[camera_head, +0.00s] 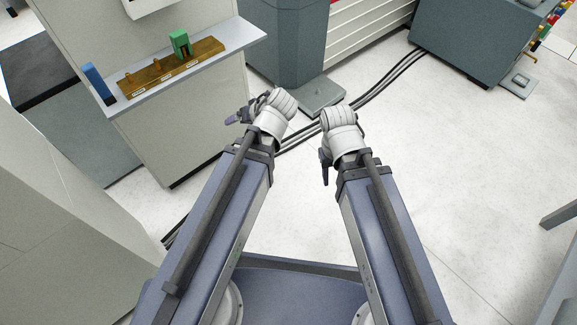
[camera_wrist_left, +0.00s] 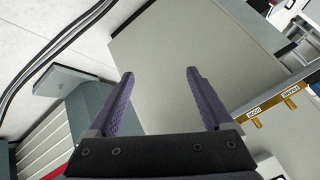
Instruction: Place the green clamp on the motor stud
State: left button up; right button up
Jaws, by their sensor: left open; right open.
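The green clamp (camera_head: 180,43) stands upright on a brown wooden rack (camera_head: 150,80) with pegs and small labels, on a grey shelf at the upper left in the head view. Part of the rack (camera_wrist_left: 268,104) shows at the right of the left wrist view, without the clamp. My left gripper (camera_head: 233,118) is to the right of the shelf and apart from it. In the left wrist view its two purple fingers (camera_wrist_left: 160,73) are spread with nothing between them. My right gripper (camera_head: 325,165) is over the floor, holding nothing visible. I cannot make out the motor stud.
A blue block (camera_head: 98,84) stands at the left end of the shelf (camera_head: 225,45). A grey machine column (camera_head: 290,45) is at the top middle and a grey cabinet (camera_head: 465,40) at the upper right. Black cables (camera_head: 385,75) cross the floor. The right-hand floor is largely clear.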

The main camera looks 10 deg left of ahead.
pick_arm(q)
jog(key=s+d+f+m+g+h, duration=0.2)
jog(key=s+d+m, duration=0.2)
jog(key=d, duration=0.3)
jog(key=s+d+f+m+g+h, duration=0.2)
jog(key=s+d+f+m+h, duration=0.1)
jog(key=s+d, duration=0.4)
jog(key=shift+d+f+m+g+h, duration=0.3)
jog(key=shift+d+m+g, duration=0.1)
jog(key=shift+d, duration=0.15)
